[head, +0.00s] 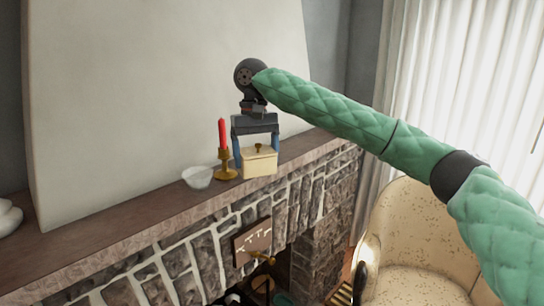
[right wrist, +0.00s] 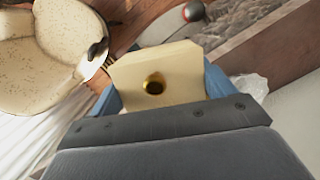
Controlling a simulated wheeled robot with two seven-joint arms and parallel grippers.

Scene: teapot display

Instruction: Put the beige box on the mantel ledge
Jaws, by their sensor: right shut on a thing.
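The beige box (head: 259,163) with a dark gold knob on its lid is at the front edge of the mantel ledge (head: 140,215) in the head view. I cannot tell whether its underside touches the ledge. My right gripper (head: 256,150) points down over the box, shut on it with one blue finger on each side. In the right wrist view the box (right wrist: 185,66) and its knob show from above between the fingers (right wrist: 160,85). My left gripper is not in view.
A red candle in a gold holder (head: 225,165) stands close left of the box, with a white bowl (head: 197,177) beside it. A white object (head: 8,215) sits at the far left. The ledge between is bare. A beige armchair (head: 415,240) stands at right.

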